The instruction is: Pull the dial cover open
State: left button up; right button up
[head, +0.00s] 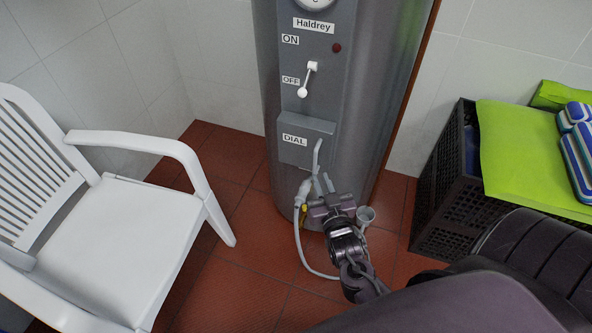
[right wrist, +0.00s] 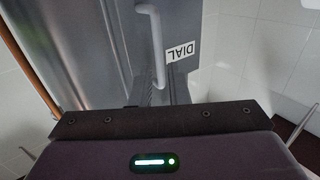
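The dial cover (head: 307,129) is a grey box labelled DIAL, low on the front of the grey cylindrical heater (head: 268,60). It looks shut. Its light grey bar handle (head: 317,156) is on the right part of the cover. In the right wrist view the handle (right wrist: 154,40) and the cover (right wrist: 185,28) appear upside down. My right gripper (head: 323,184) is just below the handle, with two fingers slightly apart and nothing visibly held. Contact with the handle cannot be told. My left gripper is not in view.
A white chair (head: 120,215) stands at the left. A black crate (head: 440,175) with a green cushion (head: 520,145) is at the right. A plug and cable (head: 301,195) hang under the cover. A switch lever (head: 307,80) is above it. Tiled floor lies between chair and heater.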

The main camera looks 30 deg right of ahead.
aim_at(316, 166)
jog(key=x, duration=0.7)
jog(key=shift+d+f, duration=0.1)
grip_shut()
